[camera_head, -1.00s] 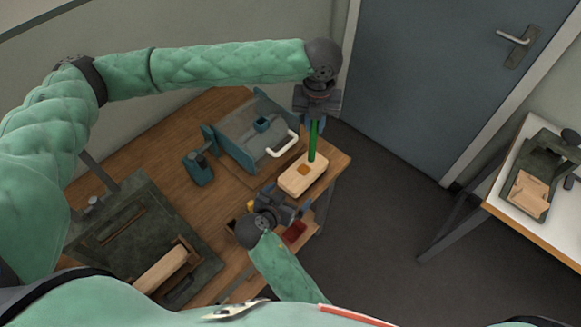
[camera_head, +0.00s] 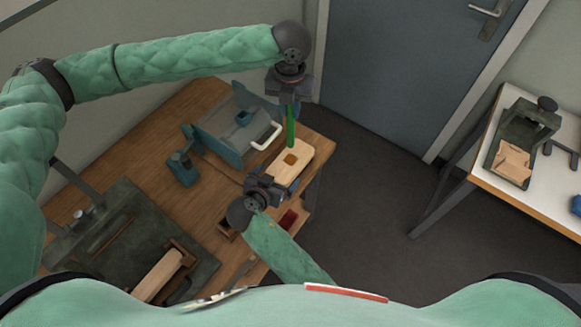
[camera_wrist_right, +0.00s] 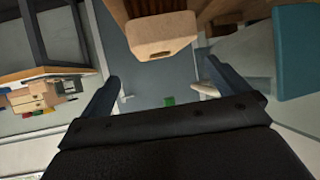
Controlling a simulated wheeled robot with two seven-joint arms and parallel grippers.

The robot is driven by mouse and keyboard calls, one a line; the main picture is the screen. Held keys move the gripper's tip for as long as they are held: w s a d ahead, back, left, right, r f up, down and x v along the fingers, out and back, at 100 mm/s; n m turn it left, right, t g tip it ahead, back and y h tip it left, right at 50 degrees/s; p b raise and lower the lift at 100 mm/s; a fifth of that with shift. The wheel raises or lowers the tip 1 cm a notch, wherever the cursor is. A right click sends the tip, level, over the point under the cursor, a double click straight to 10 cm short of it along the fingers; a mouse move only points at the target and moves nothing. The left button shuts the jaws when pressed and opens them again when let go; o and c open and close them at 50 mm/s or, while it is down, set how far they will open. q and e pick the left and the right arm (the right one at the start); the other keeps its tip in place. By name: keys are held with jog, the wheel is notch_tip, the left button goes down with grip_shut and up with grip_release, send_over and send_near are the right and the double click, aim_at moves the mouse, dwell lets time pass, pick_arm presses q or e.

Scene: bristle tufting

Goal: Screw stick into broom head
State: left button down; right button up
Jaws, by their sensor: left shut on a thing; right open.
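The broom head (camera_head: 300,155) is a pale wooden block with a darker square patch on top, near the table's far right corner. The green stick (camera_head: 291,125) stands nearly upright behind that patch. In this view I cannot tell whether its lower end touches the block. My left gripper (camera_head: 289,96) is shut on the stick's upper part. My right gripper (camera_head: 278,186) is low beside the block's near end. In the right wrist view its jaws (camera_wrist_right: 163,78) are open and empty, with a wooden block (camera_wrist_right: 162,36) ahead and a small green patch (camera_wrist_right: 168,102) between the fingers.
A blue-grey machine with a white handle (camera_head: 266,137) stands left of the broom head. A red bin (camera_head: 289,217) is below. A white table (camera_head: 548,185) stands at right.

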aim_at(288, 164)
jog(key=x, duration=0.9)
jog(key=c, duration=1.3)
